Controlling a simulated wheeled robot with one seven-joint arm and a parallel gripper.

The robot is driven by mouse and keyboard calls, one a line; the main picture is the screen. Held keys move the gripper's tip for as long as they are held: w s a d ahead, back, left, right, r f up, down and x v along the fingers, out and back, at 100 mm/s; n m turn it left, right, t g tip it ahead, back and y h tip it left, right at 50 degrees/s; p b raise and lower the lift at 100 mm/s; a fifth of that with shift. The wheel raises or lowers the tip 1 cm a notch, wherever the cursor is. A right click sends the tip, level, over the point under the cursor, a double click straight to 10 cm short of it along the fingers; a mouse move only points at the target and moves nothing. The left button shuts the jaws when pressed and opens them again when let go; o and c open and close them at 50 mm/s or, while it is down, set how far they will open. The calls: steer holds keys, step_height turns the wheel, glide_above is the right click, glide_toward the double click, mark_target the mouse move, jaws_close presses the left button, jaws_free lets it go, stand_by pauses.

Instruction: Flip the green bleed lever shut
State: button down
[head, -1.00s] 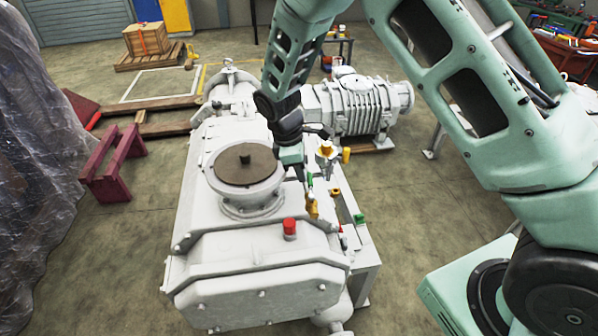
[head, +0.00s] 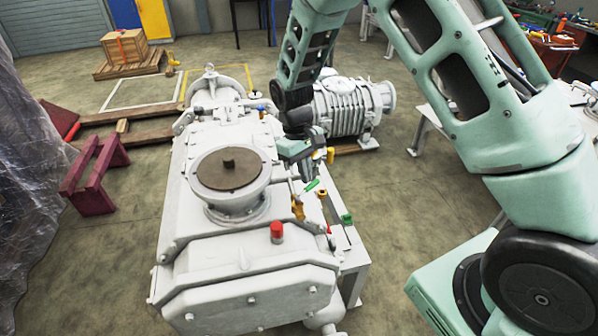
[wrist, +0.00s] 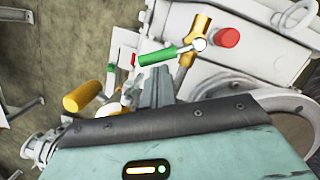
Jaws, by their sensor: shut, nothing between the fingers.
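The green bleed lever (head: 312,185) sits on a brass valve (head: 297,208) along the right side of the pale machine. In the wrist view the lever's green handle (wrist: 163,55) sticks out sideways to the left from a pale round pivot on the upright brass valve body (wrist: 193,43). My gripper (head: 305,173) is just behind the lever in the head view. In the wrist view my gripper's fingers (wrist: 158,85) are together and empty, just below the green handle. Whether they touch it I cannot tell.
A red cap (head: 277,231) is near the valve. A yellow handle (wrist: 83,97) is left of my fingers, and a green knob (head: 347,219) is on the right ledge. A wide round flange (head: 229,168) is left of the gripper.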

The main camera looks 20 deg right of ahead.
steer(key=s+m, duration=0.1)
steer(key=m, duration=0.1)
steer(key=d+m, duration=0.1)
steer(key=m, duration=0.1)
steer(key=shift+s+d+y, duration=0.15)
steer(key=shift+s+y, duration=0.25)
steer(key=shift+s+d+m+y, duration=0.15)
steer(key=shift+s+m+y, duration=0.3)
steer(key=shift+m, duration=0.85)
steer(key=shift+s, duration=0.1)
steer(key=p+v, duration=0.7)
steer(key=v, duration=0.3)
steer(key=shift+p, duration=0.3)
